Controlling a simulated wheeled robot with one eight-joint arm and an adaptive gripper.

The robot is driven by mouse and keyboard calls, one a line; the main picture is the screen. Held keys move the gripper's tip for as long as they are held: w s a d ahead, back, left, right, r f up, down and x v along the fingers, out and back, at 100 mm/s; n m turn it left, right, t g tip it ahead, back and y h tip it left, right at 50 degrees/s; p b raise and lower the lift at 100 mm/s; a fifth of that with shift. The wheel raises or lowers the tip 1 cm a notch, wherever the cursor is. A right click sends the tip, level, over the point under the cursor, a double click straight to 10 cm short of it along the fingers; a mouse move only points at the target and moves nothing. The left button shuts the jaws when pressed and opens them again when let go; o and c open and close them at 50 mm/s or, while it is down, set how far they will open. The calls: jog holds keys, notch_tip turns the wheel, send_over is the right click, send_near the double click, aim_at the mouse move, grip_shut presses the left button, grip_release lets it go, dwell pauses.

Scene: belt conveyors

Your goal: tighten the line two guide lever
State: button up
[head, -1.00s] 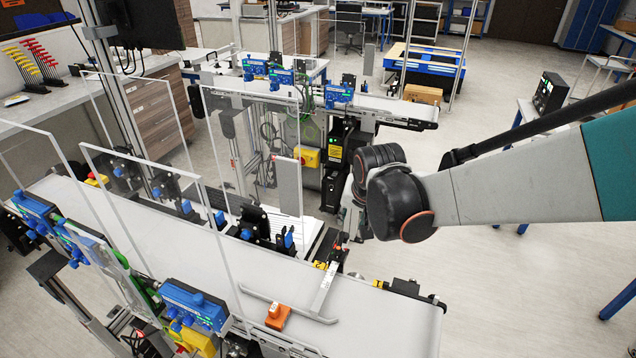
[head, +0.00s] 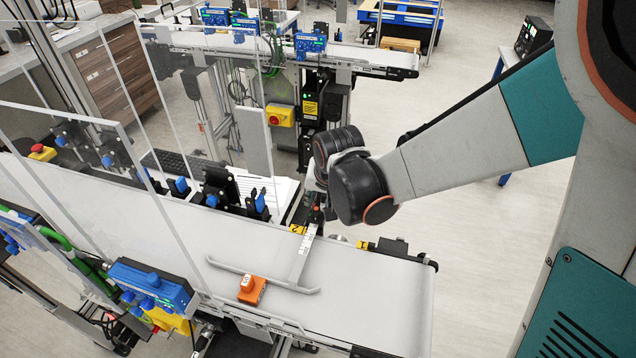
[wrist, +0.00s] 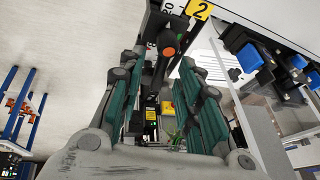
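In the wrist view, a dark lever with a round orange end (wrist: 169,51) hangs at the edge of a belt unit, beside a yellow label "2" (wrist: 199,9). My gripper (wrist: 160,66) is open, with its two teal-padded fingers on either side of the lever. No clear contact shows. The guide (head: 264,277) is a thin grey rail low over the near belt, joined to a pale marked bar (head: 303,257) reaching the belt's far edge.
An orange block (head: 252,290) lies on the near belt (head: 385,300) beside the guide. Clear upright panels (head: 150,200) stand over the belt's left part. Blue sensors and black brackets (head: 235,190) line its far edge. A second conveyor (head: 370,58) stands behind. Open floor lies right.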

jog(key=shift+w+f, duration=0.1)
jog(key=shift+f, duration=0.2)
jog(key=shift+c, duration=0.2)
jog(key=shift+a, duration=0.1)
grip_shut()
